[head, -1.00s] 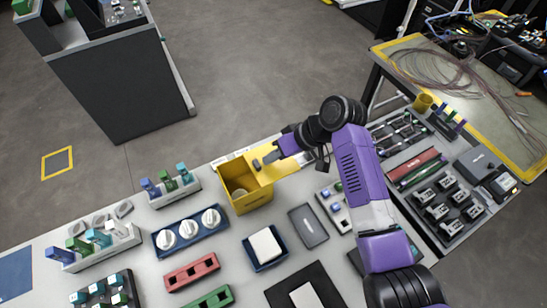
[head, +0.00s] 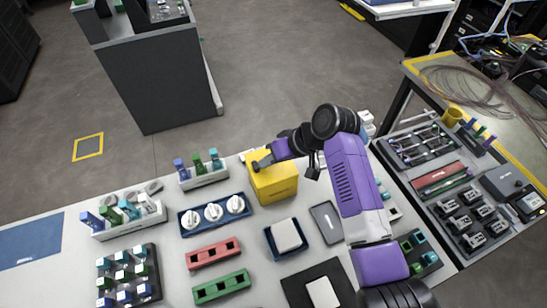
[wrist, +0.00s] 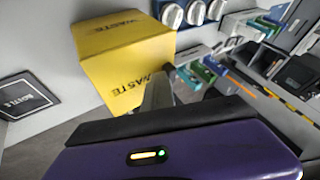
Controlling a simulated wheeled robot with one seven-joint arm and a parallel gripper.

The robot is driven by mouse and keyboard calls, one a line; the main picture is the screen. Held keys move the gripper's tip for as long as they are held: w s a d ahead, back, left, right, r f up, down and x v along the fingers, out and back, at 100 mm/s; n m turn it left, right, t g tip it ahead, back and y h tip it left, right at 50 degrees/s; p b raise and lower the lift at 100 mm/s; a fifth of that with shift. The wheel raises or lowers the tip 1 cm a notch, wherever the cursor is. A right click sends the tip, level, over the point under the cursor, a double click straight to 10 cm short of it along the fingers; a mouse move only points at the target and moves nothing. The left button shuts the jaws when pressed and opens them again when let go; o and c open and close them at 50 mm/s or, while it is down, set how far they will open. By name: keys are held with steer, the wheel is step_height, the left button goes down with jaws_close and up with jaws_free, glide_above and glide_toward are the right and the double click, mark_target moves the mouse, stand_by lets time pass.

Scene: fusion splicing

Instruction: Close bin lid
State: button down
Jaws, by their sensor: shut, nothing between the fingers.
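The yellow waste bin (head: 278,186) stands on the table in the head view, left of my arm. Its lid (head: 285,168) lies down over the top, and the inside is hidden. In the wrist view the bin (wrist: 125,72) shows a flat yellow face and a side face, both marked WASTE. My gripper (head: 262,163) is shut and empty at the top of the bin, over the lid. In the wrist view the gripper (wrist: 157,92) is beside the bin's edge; I cannot tell whether it touches the lid.
A blue tray with several white round pieces (head: 214,212) stands left of the bin. A small blue tray with a white block (head: 285,236) and a dark flat plate (head: 326,222) lie in front. A rack with coloured pieces (head: 203,171) stands behind left.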

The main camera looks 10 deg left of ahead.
steer(key=shift+b+v, duration=0.5)
steer(key=shift+v, duration=3.4)
